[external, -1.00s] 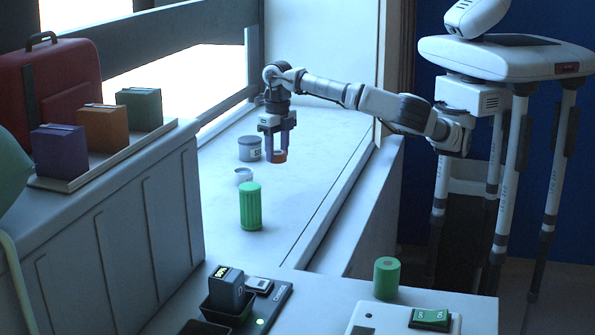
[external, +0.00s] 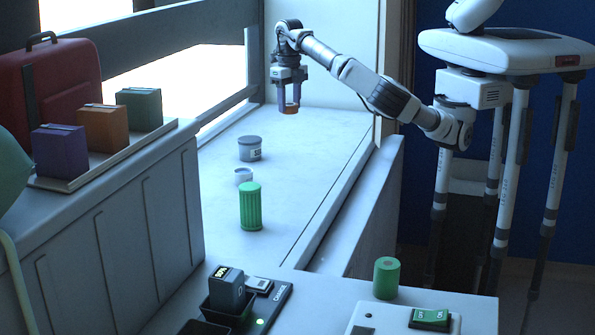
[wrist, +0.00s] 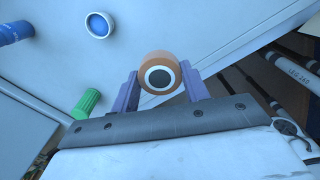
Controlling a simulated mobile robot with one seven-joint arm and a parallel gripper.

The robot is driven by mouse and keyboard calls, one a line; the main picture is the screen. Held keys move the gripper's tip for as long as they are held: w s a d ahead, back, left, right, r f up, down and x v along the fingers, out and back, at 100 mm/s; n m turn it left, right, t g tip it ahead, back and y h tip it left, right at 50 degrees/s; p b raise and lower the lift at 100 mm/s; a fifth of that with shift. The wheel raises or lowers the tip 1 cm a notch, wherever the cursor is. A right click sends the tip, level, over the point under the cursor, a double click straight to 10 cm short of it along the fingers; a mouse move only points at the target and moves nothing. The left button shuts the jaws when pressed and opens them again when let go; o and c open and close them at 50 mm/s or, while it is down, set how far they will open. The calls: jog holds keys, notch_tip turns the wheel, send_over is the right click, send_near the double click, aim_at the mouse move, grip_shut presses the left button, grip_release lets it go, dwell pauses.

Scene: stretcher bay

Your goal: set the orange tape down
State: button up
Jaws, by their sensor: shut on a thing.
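The orange tape (wrist: 160,62) is a roll with a white ring and dark centre, held between the two purple fingers in the wrist view. In the external view the orange tape (external: 290,109) shows as a small band at the tips of my gripper (external: 288,104). My gripper is shut on it and points down. The tape is clear above the white ledge (external: 325,150), with nothing under it touching. In the wrist view my gripper (wrist: 160,85) is at the lower middle, and the roll sticks out beyond the fingertips.
The ledge's right part is bare. A nearer table holds a green roll (external: 387,278). Coloured boxes (external: 105,128) stand on the left cabinet.

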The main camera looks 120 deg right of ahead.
send_over(299, 169)
notch_tip(299, 169, down, 14)
jog(key=shift+f+p, duration=0.25)
jog(key=shift+p, duration=0.8)
jog(key=shift+f+p, duration=0.3)
jog(key=shift+f, duration=2.25)
jog(key=shift+f, duration=0.2)
jog(key=o, duration=1)
jog(key=shift+r, duration=0.1)
jog(key=shift+c, duration=0.2)
